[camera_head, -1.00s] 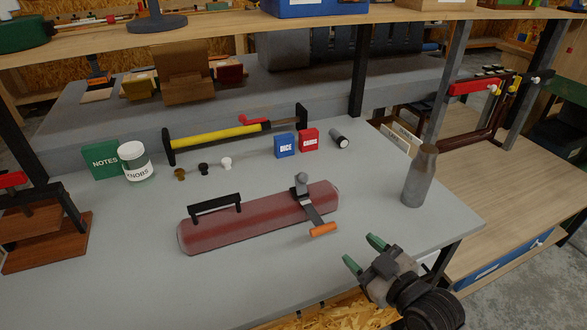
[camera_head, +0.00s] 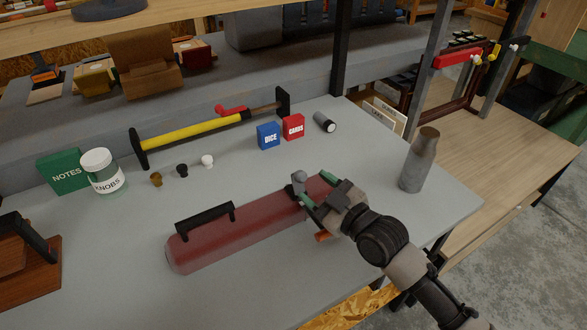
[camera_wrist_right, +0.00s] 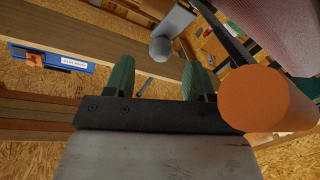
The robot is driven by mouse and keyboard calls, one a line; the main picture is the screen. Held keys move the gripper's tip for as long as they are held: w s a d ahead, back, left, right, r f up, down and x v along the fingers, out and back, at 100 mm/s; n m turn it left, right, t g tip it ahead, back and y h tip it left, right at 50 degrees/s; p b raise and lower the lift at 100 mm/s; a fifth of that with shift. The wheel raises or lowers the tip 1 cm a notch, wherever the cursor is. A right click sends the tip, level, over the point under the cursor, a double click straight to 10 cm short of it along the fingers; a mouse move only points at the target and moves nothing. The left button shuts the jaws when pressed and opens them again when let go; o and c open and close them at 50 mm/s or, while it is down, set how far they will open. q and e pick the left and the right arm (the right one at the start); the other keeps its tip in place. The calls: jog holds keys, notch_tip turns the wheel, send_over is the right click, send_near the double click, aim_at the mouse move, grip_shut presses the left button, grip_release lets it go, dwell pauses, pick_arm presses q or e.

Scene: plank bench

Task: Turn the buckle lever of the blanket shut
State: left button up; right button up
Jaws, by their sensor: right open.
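The rolled dark red blanket (camera_head: 235,237) lies on the grey bench, with a black carry handle (camera_head: 205,217) on top. Its buckle (camera_head: 299,178) is at the right part of the roll. The orange lever grip (camera_head: 322,237) shows just beside my gripper, and the rest of the lever is mostly hidden behind it. My right gripper (camera_head: 317,190) is at the buckle, open, with green fingertips. In the right wrist view the orange grip (camera_wrist_right: 265,98) is large, right of the fingers and outside the gap between them; the grey buckle (camera_wrist_right: 172,30) lies beyond the fingertips. My left gripper is out of view.
A grey bottle (camera_head: 418,162) stands right of my right arm. Behind the blanket are a yellow-barred tool (camera_head: 200,130), small knobs (camera_head: 182,170), a KNOBS jar (camera_head: 102,172), a green NOTES box (camera_head: 64,170), a DICE box (camera_head: 268,136) and a CARDS box (camera_head: 293,127). The front bench surface is clear.

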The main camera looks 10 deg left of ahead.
aim_at(296, 173)
jog(key=x, duration=0.6)
jog(key=shift+a, duration=0.1)
jog(key=shift+w+a, duration=0.35)
jog(key=shift+w, duration=0.05)
